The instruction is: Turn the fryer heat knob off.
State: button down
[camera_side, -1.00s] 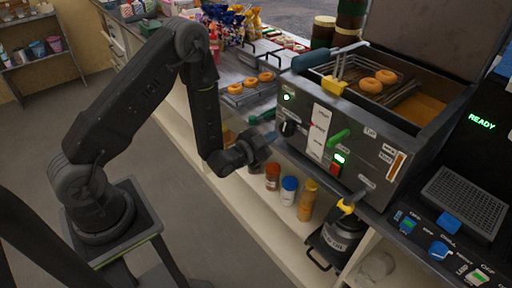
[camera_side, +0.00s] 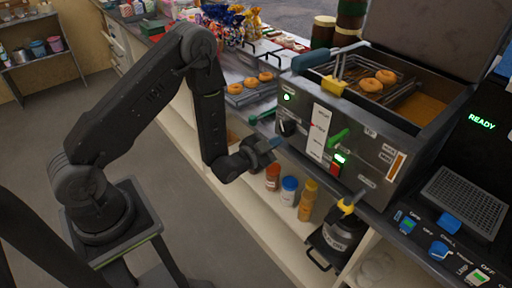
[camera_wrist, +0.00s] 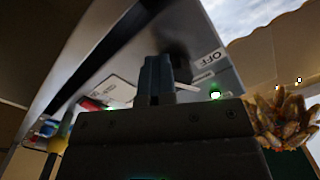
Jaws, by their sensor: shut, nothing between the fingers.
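The fryer (camera_side: 375,155) is a steel box with a sloping control panel facing my arm. A black knob (camera_side: 287,128) sits at the panel's left end, below a lit green lamp (camera_side: 287,97). My gripper (camera_side: 274,144) is shut and empty, just below and left of the knob. In the wrist view, its closed fingers (camera_wrist: 157,80) point up at the panel, with a dark shape that appears to be the knob behind them. An OFF label (camera_wrist: 208,57) and a lit green lamp (camera_wrist: 215,93) are right of the fingers. I cannot tell the knob's setting or whether the fingers touch it.
A green lever (camera_side: 338,138) and a lit green switch (camera_side: 340,158) are farther right on the panel. A yellow-handled tap (camera_side: 347,206) projects low at right. Bottles (camera_side: 289,190) stand on the shelf below. Doughnuts (camera_side: 265,77) lie on a tray to the left.

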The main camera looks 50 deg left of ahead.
jog(key=shift+w+d+f, duration=0.1)
jog(key=shift+w+d, duration=0.2)
jog(key=shift+w, duration=0.1)
jog(key=shift+f, duration=0.35)
jog(key=shift+s+a+f, duration=0.1)
jog(key=shift+s+f, duration=0.05)
jog(key=shift+s, duration=0.45)
jog(key=s, duration=0.4)
jog(key=shift+s+a, duration=0.1)
jog(key=shift+s, duration=0.2)
jog(key=shift+r, duration=0.2)
